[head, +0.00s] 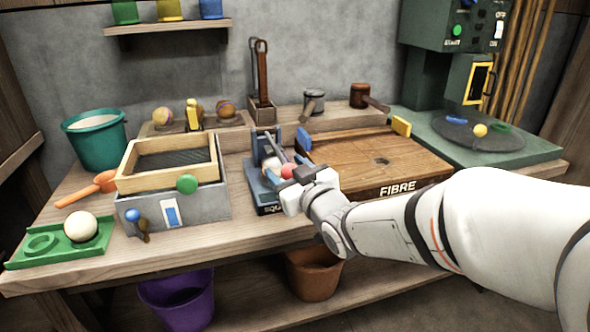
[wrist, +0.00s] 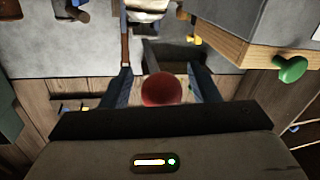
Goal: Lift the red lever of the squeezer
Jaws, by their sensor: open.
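The squeezer (head: 262,188) is a blue device on the bench, left of the wooden FIBRE box, its label partly hidden by my gripper. Its lever's red ball knob (head: 290,171) shows beside my gripper (head: 305,182), and a grey bar slants up behind it. In the wrist view the red knob (wrist: 161,89) lies between the two dark fingers of my gripper (wrist: 162,84), with a small gap on each side. My gripper is open and around the knob, not closed on it. Much of the lever is hidden.
The FIBRE box (head: 350,160) stands close on the right. A grey box with a wooden frame (head: 165,180) and green knob (head: 187,184) stands on the left.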

